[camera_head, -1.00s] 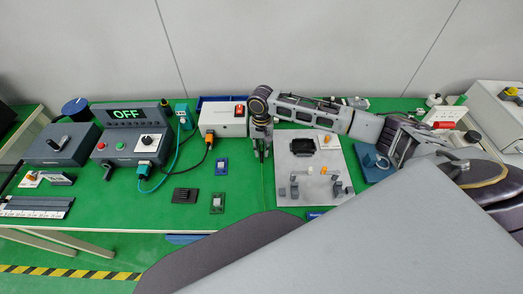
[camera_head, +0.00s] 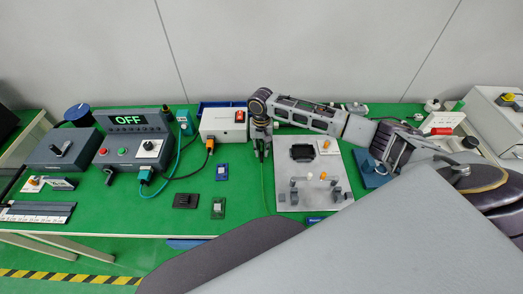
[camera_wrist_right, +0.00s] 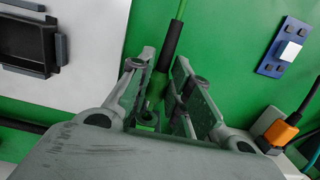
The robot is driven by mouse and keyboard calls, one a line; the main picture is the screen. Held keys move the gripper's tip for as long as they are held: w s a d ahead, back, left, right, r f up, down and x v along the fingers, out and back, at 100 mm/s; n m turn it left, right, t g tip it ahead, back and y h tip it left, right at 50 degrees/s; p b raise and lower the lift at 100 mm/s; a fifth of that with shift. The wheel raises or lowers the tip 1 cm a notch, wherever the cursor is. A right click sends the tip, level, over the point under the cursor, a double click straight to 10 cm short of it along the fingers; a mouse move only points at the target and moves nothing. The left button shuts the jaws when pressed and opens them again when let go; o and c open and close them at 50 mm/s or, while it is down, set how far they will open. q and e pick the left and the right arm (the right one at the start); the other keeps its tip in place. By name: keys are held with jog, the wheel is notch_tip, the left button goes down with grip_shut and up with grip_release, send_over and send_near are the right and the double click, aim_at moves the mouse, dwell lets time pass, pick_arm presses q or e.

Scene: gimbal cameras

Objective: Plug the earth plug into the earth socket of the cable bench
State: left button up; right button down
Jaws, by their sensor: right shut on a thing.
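My right gripper (camera_head: 262,154) points down over the green bench top (camera_head: 240,188), just left of the grey fixture plate (camera_head: 285,165). In the right wrist view its fingers (camera_wrist_right: 163,95) are shut on the earth plug, a slim dark plug (camera_wrist_right: 169,48) with a green cable (camera_wrist_right: 181,9). The green cable (camera_head: 263,185) also shows as a thin line below the gripper in the head view. The plug's tip is hidden by the gripper. I cannot make out which opening is the earth socket. My left gripper is not in view.
A white box (camera_head: 222,122) with a red switch and an orange-ended black cable (camera_head: 209,147) stands left of the gripper. A control box (camera_head: 130,146) reading OFF is farther left. Bare bench top lies between.

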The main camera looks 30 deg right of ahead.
jog(key=shift+w+d, duration=0.15)
jog(key=shift+w, duration=0.15)
dwell(0.5)
jog(key=shift+p, duration=2.25)
dwell(1.8)
jog(key=shift+w+d+r, duration=0.1)
jog(key=shift+w+d, duration=0.2)
jog(key=shift+w, duration=0.3)
jog(key=shift+w+d, duration=0.3)
jog(key=shift+w, duration=0.25)
dwell(1.2)
jog(key=c, duration=1.2)
grip_release()
jog(key=shift+c, duration=0.2)
